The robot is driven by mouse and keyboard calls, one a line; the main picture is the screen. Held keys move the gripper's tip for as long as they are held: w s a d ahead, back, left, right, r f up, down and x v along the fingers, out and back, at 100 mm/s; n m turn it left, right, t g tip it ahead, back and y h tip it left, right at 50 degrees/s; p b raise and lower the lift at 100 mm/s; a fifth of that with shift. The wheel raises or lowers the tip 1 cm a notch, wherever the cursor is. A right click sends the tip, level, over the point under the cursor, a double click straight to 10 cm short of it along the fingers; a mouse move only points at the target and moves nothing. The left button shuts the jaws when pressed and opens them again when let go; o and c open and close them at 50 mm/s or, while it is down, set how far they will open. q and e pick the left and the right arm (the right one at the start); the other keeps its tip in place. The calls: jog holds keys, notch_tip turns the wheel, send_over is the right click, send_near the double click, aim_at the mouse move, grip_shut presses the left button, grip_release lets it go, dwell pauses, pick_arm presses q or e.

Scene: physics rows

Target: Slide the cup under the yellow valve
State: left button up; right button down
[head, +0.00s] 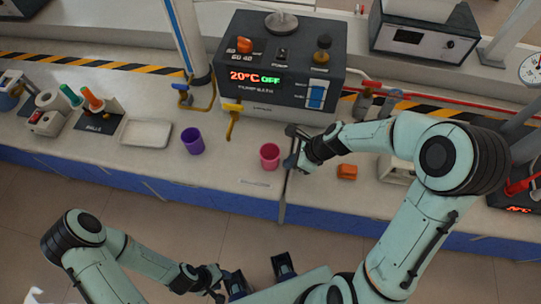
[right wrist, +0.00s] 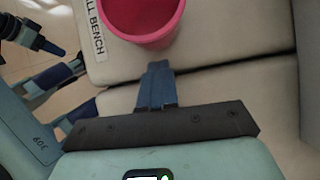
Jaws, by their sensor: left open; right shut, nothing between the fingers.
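A pink cup (head: 269,156) stands upright on the bench, right of and nearer than the yellow valve (head: 232,112), which hangs at the left front of the heater unit. A purple cup (head: 193,141) stands farther left. My right gripper (head: 290,161) is shut and empty, just right of the pink cup. In the right wrist view the pink cup (right wrist: 143,22) is beyond the shut blue fingers (right wrist: 156,82); whether they touch is unclear. My left gripper (head: 222,284) is open and low in front of the bench, away from both cups.
A white tray (head: 147,134) lies left of the purple cup. A blue-handled tap (head: 184,91) is behind. An orange block (head: 347,172) lies right of my right gripper. The bench between the pink and purple cups is clear. The grey heater unit (head: 270,102) stands behind.

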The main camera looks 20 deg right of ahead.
aim_at(261, 154)
jog(key=shift+w+a+r+p, duration=0.1)
jog(key=shift+w+a+p, duration=0.5)
jog(key=shift+a, duration=0.4)
jog(key=shift+w+a+f+p, duration=0.1)
jog(key=shift+w+a+p, duration=0.35)
jog(key=shift+w+a, duration=0.4)
jog(key=shift+w+a+r+p, duration=0.1)
jog(key=shift+w+a+p, duration=0.45)
jog(key=shift+a, duration=0.55)
pick_arm(q)
jog(key=w+r+p, duration=0.2)
jog(key=w+r, duration=0.2)
jog(key=r, duration=0.2)
jog(key=shift+r+t, duration=0.25)
jog(key=shift+t, duration=0.05)
pick_arm(e)
jog(key=shift+w+a, duration=0.8)
jog(key=shift+a, duration=0.3)
jog(key=shift+w+a, duration=0.75)
jog(key=shift+a, duration=0.35)
pick_arm(q)
jog(key=shift+s+f+b, duration=0.45)
jog(key=shift+f, duration=0.15)
pick_arm(e)
jog(key=shift+s+d, duration=0.8)
jog(key=shift+d, duration=0.25)
